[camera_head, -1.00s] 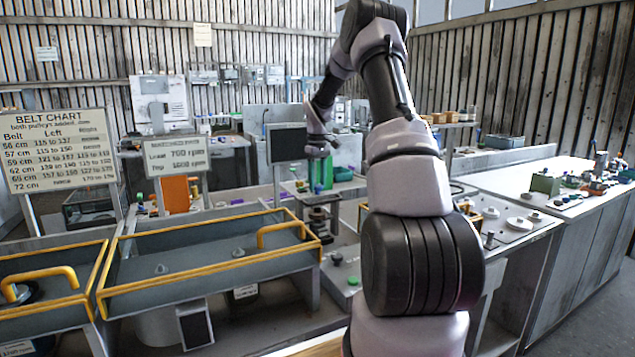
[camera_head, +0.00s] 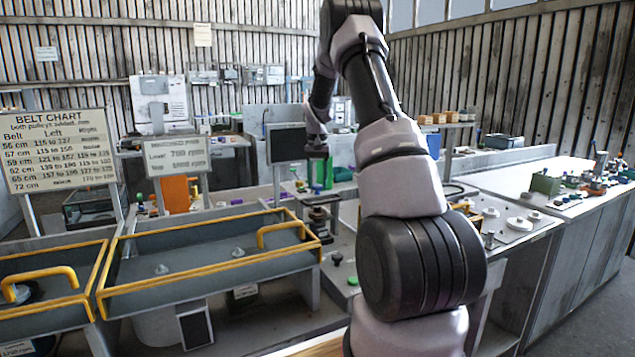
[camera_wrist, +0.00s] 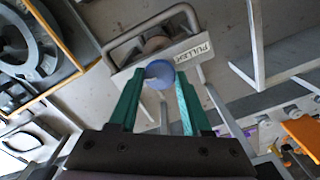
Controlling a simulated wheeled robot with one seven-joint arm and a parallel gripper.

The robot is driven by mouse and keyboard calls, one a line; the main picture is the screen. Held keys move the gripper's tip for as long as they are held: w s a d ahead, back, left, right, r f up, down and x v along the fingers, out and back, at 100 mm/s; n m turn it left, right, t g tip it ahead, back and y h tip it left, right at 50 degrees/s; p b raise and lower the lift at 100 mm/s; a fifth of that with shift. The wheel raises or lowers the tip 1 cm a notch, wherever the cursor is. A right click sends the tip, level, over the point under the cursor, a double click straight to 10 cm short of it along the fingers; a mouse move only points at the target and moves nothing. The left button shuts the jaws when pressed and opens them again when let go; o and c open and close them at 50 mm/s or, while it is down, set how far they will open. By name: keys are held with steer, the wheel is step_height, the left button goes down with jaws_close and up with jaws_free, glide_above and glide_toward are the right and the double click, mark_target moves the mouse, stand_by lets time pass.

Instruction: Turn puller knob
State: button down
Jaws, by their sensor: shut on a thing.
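The puller knob (camera_wrist: 159,74) is round and blue and shows in the wrist view between my two green fingers. It sits at the front of the puller (camera_wrist: 178,58), which has a white plate reading PULLER and a grey curved handle. My gripper (camera_wrist: 161,80) is shut on the knob, one finger on each side. In the head view my gripper (camera_head: 320,174) points down above the dark puller stand (camera_head: 321,212).
A grey tray with yellow rails (camera_head: 210,252) stands to the left of the puller. A green button (camera_head: 353,281) lies on the bench in front. A dark screen (camera_head: 286,143) stands close behind to the left. Belt chart (camera_head: 60,150) stands at far left.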

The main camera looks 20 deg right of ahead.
mark_target(317, 185)
steer(key=shift+m, duration=0.4)
steer(key=shift+c, duration=1.8)
jaws_free()
step_height(317, 185, up, 11)
steer(key=shift+f, duration=0.1)
